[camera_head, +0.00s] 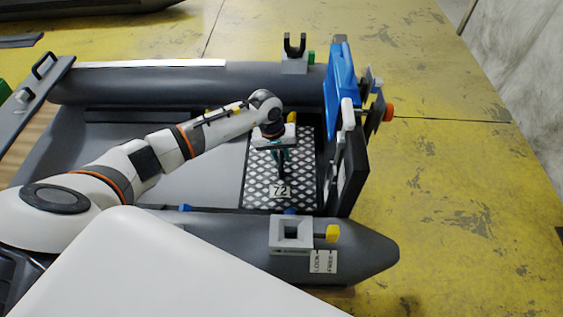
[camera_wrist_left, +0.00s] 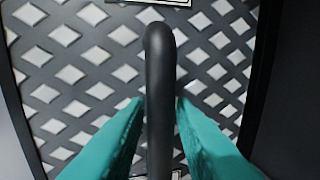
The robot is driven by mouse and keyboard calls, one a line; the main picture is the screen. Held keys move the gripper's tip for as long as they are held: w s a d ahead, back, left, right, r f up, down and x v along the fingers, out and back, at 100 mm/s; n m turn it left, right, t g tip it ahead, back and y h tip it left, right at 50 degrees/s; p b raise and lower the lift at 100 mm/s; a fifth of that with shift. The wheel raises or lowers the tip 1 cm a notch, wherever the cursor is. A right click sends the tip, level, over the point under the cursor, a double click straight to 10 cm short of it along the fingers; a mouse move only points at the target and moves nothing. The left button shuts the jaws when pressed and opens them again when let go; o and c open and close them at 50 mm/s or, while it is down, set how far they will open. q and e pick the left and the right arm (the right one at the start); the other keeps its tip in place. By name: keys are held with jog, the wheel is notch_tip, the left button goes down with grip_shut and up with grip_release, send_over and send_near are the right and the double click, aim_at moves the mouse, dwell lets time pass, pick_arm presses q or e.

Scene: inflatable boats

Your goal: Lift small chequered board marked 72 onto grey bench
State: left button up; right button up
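The small chequered board (camera_head: 255,190) lies flat on the floor of the inflatable boat, beside its upright end panel. It is black and white, with a label marked 72 (camera_head: 280,191) at its near edge. My left gripper (camera_head: 281,157) reaches down over its middle. In the left wrist view, the teal fingers (camera_wrist_left: 160,104) stand close on both sides of the board's black bar handle (camera_wrist_left: 161,70) and appear to touch it. The chequered surface (camera_wrist_left: 100,90) fills the view behind. A grey bench (camera_head: 30,110) with a black handle crosses the boat at the left. My right gripper is out of view.
Grey tubes (camera_head: 210,85) run along both sides of the boat. A blue-covered motor (camera_head: 341,75) and the dark end panel (camera_head: 352,170) stand at the board's right. A grey square socket (camera_head: 292,248) with a yellow knob sits on the near tube.

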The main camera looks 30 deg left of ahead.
pick_arm(q)
jog(key=shift+f, duration=0.15)
grip_shut()
jog(key=shift+w+r, duration=0.1)
jog(key=shift+r, duration=0.1)
